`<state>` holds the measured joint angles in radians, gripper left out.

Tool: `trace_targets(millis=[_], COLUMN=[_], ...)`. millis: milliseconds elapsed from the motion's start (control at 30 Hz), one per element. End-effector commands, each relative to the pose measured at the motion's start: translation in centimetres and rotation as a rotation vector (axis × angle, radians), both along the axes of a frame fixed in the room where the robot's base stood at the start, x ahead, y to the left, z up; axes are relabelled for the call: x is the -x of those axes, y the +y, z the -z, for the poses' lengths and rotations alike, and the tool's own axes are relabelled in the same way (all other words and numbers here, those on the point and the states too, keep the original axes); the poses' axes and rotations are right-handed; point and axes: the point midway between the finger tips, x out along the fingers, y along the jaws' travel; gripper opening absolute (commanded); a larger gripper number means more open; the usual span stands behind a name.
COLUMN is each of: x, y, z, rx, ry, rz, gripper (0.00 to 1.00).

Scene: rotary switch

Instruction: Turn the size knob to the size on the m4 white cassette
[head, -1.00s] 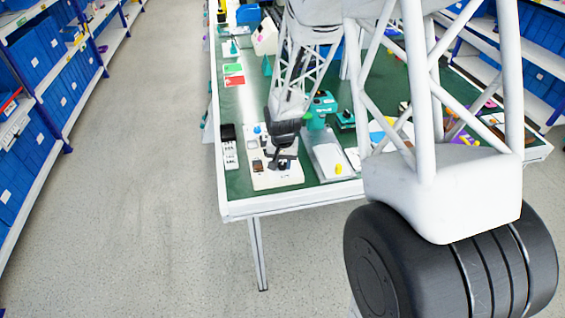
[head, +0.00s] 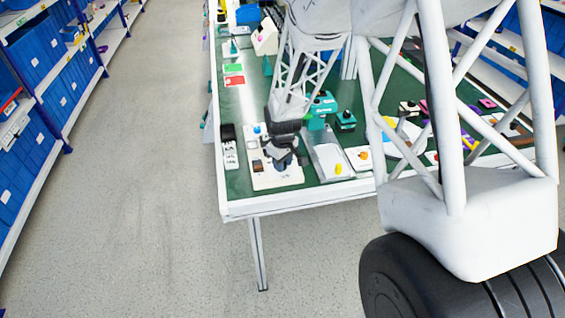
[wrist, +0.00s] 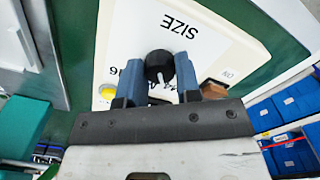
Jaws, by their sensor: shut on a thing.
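The size knob (wrist: 159,64) is black and round with a light pointer line. It stands on a white panel (wrist: 222,38) marked SIZE, which reads upside down in the wrist view. My gripper (wrist: 160,78) has its two blue fingers on either side of the knob and is shut on it. Size marks near the knob are partly hidden by the fingers; part of a "4" and a "6" show. In the head view, my gripper (head: 283,156) is over the white panel (head: 262,183) and hides the knob. I cannot make out which piece is the m4 white cassette.
A yellow button (wrist: 107,92) and a brown switch (wrist: 214,88) marked ON flank the knob. A narrow white piece with dark labels (head: 231,158) lies left of the panel, and a grey tray (head: 326,158) lies right. The green table's front edge is close.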

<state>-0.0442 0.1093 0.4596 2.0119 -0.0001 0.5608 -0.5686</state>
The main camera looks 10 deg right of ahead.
Motion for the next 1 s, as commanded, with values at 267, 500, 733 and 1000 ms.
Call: trace_targets(millis=[267,500,733,1000], x=[-0.04,-0.04,-0.05,-0.04], y=[0.0,0.01,0.01,0.01], z=[-0.08,-0.08,-0.08,-0.06], rx=[-0.001,-0.001,0.0,-0.001], ry=[-0.001,-0.001,-0.001,-0.001], rz=[-0.145,-0.187,-0.189,-0.188], gripper=[0.08,0.08,0.08,0.56])
